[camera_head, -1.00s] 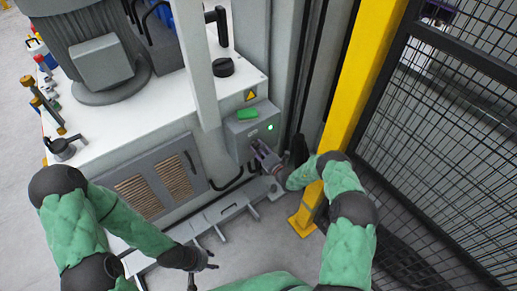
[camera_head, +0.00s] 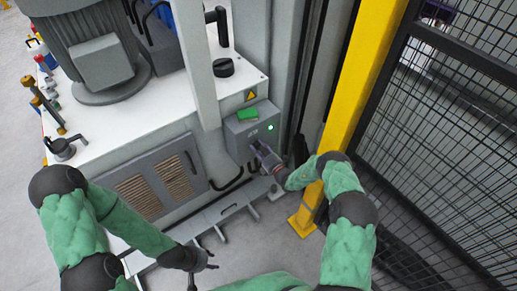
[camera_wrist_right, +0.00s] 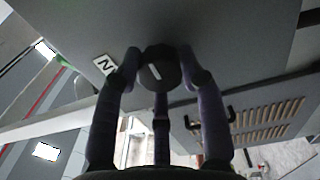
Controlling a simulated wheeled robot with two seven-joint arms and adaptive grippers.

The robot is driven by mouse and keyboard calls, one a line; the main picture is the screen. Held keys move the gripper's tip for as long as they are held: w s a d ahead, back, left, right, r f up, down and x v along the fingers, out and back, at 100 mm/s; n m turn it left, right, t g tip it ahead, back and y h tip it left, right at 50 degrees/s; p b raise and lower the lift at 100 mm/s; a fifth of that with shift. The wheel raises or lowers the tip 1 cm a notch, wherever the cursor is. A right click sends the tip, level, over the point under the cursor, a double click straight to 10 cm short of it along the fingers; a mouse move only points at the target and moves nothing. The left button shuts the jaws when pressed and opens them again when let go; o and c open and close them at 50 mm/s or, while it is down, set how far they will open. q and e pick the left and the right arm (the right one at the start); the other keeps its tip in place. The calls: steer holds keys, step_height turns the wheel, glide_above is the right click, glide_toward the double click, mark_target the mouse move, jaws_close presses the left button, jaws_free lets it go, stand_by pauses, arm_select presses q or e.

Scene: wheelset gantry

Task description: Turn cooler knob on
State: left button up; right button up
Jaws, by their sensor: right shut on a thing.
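The grey cooler control box (camera_head: 240,132) stands at the cabinet's right corner in the head view, with a lit green light (camera_head: 271,127) on its front. A dark round knob (camera_wrist_right: 158,72) with a white pointer mark sits between my right gripper's fingers in the right wrist view. My right gripper (camera_head: 257,151) is at the front of the box, its fingers closed around the knob; it hides the knob in the head view. My left gripper (camera_head: 203,268) is open and empty, low above the floor in front of the cabinet.
A yellow post (camera_head: 358,80) and a black mesh fence (camera_head: 445,140) stand close to the right of my right arm. A grey floor rail (camera_head: 222,212) runs along the cabinet's foot.

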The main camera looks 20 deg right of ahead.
steer(key=o, duration=1.1)
steer(key=shift+w+d+r, duration=0.25)
steer(key=shift+d, duration=0.05)
steer(key=shift+o, duration=0.2)
steer(key=shift+s+a+f, duration=0.1)
steer(key=shift+f, duration=0.05)
steer(key=shift+s, duration=0.1)
steer(key=v, duration=1.1)
steer(key=shift+s, duration=0.4)
